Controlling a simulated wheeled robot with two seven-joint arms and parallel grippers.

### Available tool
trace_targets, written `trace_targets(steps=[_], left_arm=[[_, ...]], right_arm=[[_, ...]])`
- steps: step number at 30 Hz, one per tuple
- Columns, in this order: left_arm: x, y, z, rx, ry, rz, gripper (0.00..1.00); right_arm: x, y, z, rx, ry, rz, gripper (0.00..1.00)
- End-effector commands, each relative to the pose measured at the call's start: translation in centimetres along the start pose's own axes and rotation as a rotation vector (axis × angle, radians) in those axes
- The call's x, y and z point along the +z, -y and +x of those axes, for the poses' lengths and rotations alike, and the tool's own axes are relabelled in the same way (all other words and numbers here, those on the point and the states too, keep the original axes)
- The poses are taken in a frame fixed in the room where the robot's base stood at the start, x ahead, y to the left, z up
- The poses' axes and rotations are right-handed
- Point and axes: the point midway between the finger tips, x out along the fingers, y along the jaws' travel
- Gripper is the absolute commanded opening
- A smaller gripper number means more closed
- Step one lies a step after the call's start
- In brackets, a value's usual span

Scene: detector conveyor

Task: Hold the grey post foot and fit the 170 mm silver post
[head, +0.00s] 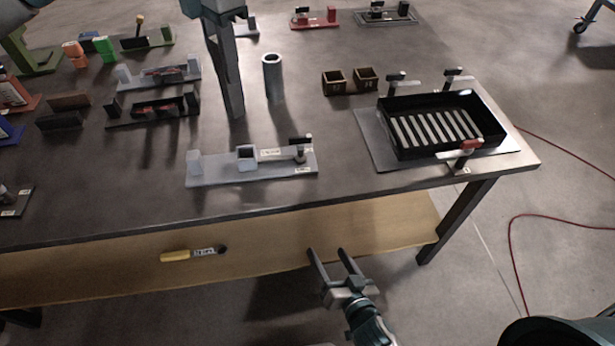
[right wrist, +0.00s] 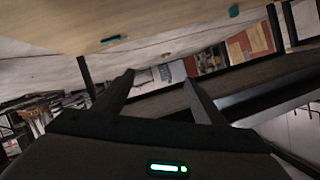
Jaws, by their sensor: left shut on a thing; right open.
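My left gripper (head: 236,115) reaches down from the top of the head view, its fingers close together. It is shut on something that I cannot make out. An upright silver-grey hollow tube (head: 274,80), which looks like the post, stands on the table just right of these fingers, with a visible gap. A light grey fixture (head: 215,177) lies nearer the front edge; a small grey open-topped square block (head: 247,160), possibly the post foot, sits on it. My right gripper (head: 327,252) is open and empty, low in front of the table; its spread fingers show in the right wrist view (right wrist: 160,82).
A black slatted tray (head: 390,145) with clamps stands on a plate at the table's right end. Several fixtures crowd the left. A yellow-handled tool (head: 176,256) lies on the lower shelf (head: 290,238).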

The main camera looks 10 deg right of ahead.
Motion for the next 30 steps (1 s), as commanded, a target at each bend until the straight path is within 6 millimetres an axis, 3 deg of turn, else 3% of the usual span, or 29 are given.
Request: trace_targets(steps=[1, 6, 12, 17, 30], left_arm=[[0.0, 0.0, -0.1, 0.000, 0.001, 0.000, 0.00], [0.0, 0.0, -0.1, 0.000, 0.001, 0.000, 0.00], [0.0, 0.0, -0.1, 0.000, 0.001, 0.000, 0.00], [0.0, 0.0, 0.0, 0.000, 0.001, 0.000, 0.00], [0.0, 0.0, -0.1, 0.000, 0.001, 0.000, 0.00]], right_arm=[[-2.3, 1.3, -0.5, -0.019, -0.041, 0.024, 0.64], [-8.4, 4.4, -2.4, -0.072, -0.151, 0.106, 0.64], [-13.8, 7.0, -4.4, -0.116, -0.248, 0.161, 0.64], [-17.8, 9.4, -4.6, -0.098, -0.330, 0.091, 0.64], [-21.6, 13.5, -0.6, 0.104, -0.391, -0.342, 0.64]])
